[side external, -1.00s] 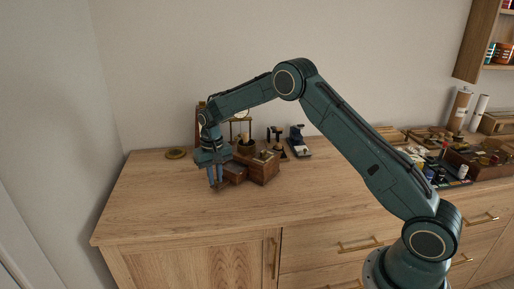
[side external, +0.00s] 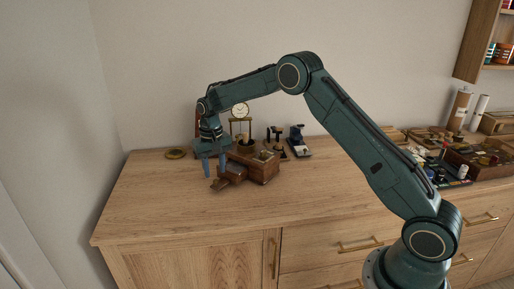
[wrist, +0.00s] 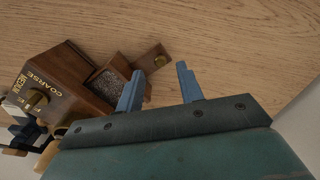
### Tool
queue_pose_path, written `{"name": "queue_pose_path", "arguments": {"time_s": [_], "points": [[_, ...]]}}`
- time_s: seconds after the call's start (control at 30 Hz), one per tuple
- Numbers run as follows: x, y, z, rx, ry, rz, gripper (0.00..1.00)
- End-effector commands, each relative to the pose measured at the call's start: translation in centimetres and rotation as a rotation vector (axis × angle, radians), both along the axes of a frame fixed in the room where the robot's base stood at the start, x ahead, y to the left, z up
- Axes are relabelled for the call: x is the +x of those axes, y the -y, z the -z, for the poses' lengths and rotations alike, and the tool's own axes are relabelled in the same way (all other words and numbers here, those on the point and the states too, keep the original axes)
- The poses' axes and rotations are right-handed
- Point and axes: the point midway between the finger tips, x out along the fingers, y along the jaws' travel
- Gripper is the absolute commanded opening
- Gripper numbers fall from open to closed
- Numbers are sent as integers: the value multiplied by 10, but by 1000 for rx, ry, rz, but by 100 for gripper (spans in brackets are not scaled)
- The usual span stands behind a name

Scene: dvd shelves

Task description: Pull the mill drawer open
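The mill (side external: 262,167) is a dark wooden box on the left part of the wooden top. Its drawer (side external: 232,175) stands well out, with the front panel (side external: 219,185) away from the body. My gripper (side external: 214,174) is over the drawer's outer end, fingers pointing down. The left finger covers part of the drawer; contact cannot be told.
A small clock (side external: 240,111) on a stand is behind the mill. Dark tools and a blue-grey device (side external: 298,141) stand to its right. A round brass dish (side external: 175,154) lies at the back left. The top's front left is clear.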

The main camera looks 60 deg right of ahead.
Motion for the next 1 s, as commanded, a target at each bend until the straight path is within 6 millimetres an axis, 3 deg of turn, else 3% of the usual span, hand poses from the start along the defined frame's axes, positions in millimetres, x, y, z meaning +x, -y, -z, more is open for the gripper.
{"name": "queue_pose_path", "arguments": {"time_s": [0.3,0.53,0.73,1.0], "points": [[1,0,-56,-1,5,0,37],[1,0,-89,-1,4,0,37],[0,0,-103,0,2,0,37],[0,0,-106,0,1,0,37]]}}
